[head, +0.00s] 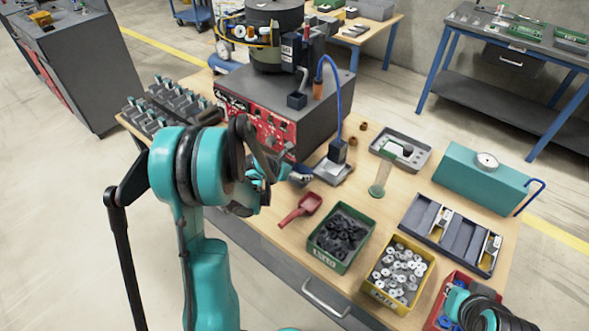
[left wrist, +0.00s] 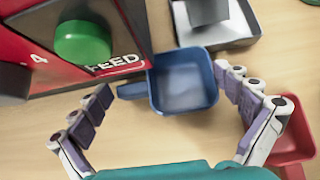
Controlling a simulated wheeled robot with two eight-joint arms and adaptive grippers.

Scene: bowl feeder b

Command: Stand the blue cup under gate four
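The blue cup (left wrist: 183,85) is a square open cup with a short handle pointing left. In the left wrist view it stands on the wooden table beside the red machine front, and looks empty. In the head view only a little of it (head: 301,177) shows past my arm. My left gripper (left wrist: 170,105) is open, with a finger on each side of the cup and gaps between. In the head view the left gripper (head: 277,180) is mostly hidden by its own wrist. A "4" label (left wrist: 38,57) shows on the red panel.
A metal tray with a dark block (head: 338,150) under a blue tube stands just beyond the cup. A green FEED button (left wrist: 83,42) juts out nearby. A red scoop (head: 300,209) lies close by. Green (head: 317,247) and yellow (head: 372,291) bins stand to the right.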

